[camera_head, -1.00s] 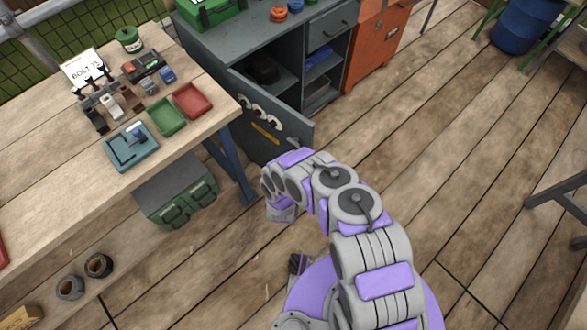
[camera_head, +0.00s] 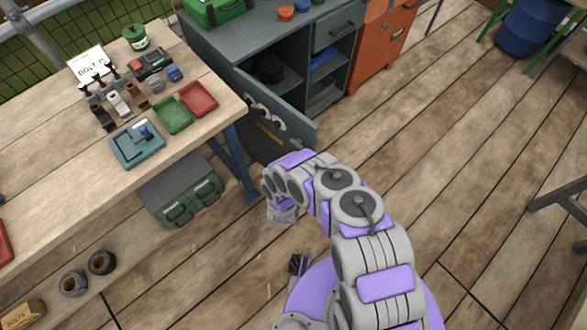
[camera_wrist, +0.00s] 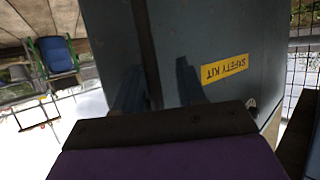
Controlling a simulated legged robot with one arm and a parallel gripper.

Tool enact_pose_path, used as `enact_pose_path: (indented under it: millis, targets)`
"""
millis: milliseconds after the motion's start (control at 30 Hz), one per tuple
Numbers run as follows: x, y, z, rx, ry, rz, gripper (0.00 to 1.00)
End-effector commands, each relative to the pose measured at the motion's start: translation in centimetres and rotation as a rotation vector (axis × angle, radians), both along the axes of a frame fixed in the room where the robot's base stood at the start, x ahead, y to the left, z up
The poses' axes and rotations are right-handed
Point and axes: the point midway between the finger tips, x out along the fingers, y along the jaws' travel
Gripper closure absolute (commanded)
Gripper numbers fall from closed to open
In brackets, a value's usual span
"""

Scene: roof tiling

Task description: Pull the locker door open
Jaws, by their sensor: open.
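The grey-blue locker door (camera_head: 290,146) stands partly open, swung out from the cabinet front, with its free edge towards my arm. Its visible face carries several round rolls and a yellow label. In the wrist view, a yellow "SAFETY KIT" label (camera_wrist: 225,68) appears upside down on a grey-blue panel (camera_wrist: 225,25). My gripper (camera_wrist: 158,88) is open, with its two dark fingers in front of that panel. A dark strip runs up between the fingers; I cannot tell whether they touch anything. In the head view, my fingers are hidden behind my arm.
The grey cabinet (camera_head: 290,38) shows shelves with dark and blue items inside. A wooden workbench (camera_head: 50,150) with trays stands left of the door, and a green case (camera_head: 190,198) is under it. An orange cabinet (camera_head: 380,45) stands right. The plank floor (camera_head: 450,130) there is clear.

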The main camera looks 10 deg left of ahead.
Motion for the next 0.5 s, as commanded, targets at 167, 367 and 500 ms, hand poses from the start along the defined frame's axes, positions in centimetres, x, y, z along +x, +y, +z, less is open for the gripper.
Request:
enact_pose_path:
  millis: [167,367,500]
  targets:
    - [-0.6,-0.2,0.3,0.000,0.003,0.000,0.60]
    - [-3.7,-0.1,1.6,-0.005,0.004,0.003,0.60]
    - [-6.6,-0.2,2.8,-0.006,0.004,0.005,0.60]
